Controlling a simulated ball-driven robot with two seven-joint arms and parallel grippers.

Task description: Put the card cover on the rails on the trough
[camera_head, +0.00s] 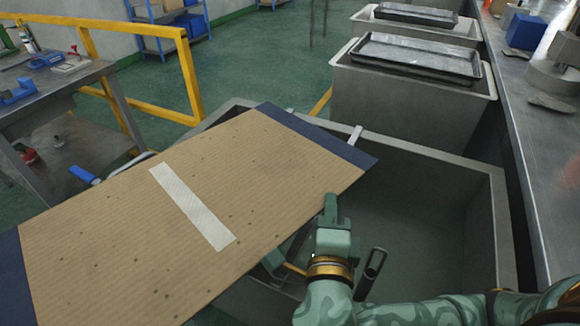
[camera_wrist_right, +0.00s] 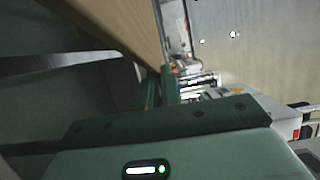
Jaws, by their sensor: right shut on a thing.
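The card cover (camera_head: 120,215) is a large brown sheet with dark blue end bands and a pale strip across its middle. It lies slanted over the left part of the grey open trough (camera_head: 470,165), hiding much of it. My right gripper (camera_head: 331,208) is shut on the cover's near right edge. In the right wrist view the cover (camera_wrist_right: 120,22) shows as a brown sheet near the jaws (camera_wrist_right: 152,92). A pale bar end (camera_head: 356,134), perhaps of a rail, shows past the far blue band. Whether the cover touches the rails is unclear. My left gripper is not seen.
A second trough (camera_head: 400,105) with a dark tray on top (camera_head: 415,55) stands behind. A long metal counter (camera_head: 550,150) runs along the right. A workbench (camera_head: 50,95) and a yellow railing (camera_head: 190,75) stand at the left. The open trough's right part is uncovered.

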